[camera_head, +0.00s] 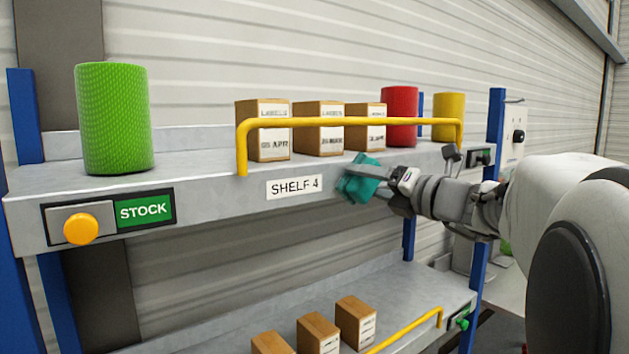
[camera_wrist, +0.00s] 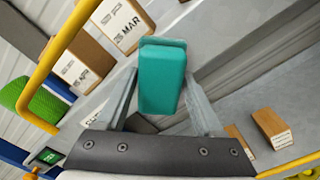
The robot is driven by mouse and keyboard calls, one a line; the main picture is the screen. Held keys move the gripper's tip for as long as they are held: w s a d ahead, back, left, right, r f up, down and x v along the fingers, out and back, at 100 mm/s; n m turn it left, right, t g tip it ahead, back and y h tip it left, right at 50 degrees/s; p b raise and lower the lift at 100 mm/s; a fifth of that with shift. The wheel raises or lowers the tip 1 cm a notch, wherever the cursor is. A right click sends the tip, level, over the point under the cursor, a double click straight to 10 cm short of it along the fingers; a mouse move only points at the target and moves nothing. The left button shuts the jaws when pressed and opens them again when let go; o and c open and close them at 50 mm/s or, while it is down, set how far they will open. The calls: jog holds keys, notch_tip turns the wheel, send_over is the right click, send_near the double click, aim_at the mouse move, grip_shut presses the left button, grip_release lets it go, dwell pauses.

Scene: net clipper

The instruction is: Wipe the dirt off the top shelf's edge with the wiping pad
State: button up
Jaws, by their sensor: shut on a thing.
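The wiping pad is a teal block (camera_head: 362,180), and it also shows in the wrist view (camera_wrist: 162,78). My gripper (camera_head: 372,184) is shut on it; in the wrist view the two fingers (camera_wrist: 160,100) flank the pad. The top shelf's front edge (camera_head: 230,195) is grey and carries a white SHELF 4 label (camera_head: 294,187). The pad is at this edge, just right of the label; I cannot tell whether it touches. I can make out no dirt on the edge, and the part behind the pad and gripper is hidden.
A yellow rail (camera_head: 350,122) runs above the edge before several boxes (camera_head: 262,130). Green (camera_head: 114,118), red (camera_head: 400,115) and yellow (camera_head: 449,117) rolls stand on the shelf. An orange button (camera_head: 81,228) and STOCK sign (camera_head: 145,211) are at left. A lower shelf (camera_head: 400,290) holds boxes.

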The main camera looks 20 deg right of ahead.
jog(key=shift+s, duration=0.1)
jog(key=shift+p+v, duration=0.3)
jog(key=shift+v, duration=2.6)
jog(key=p+v, duration=0.1)
jog(key=v, duration=0.2)
jog(key=shift+x, duration=3.5)
jog(key=shift+x, duration=1)
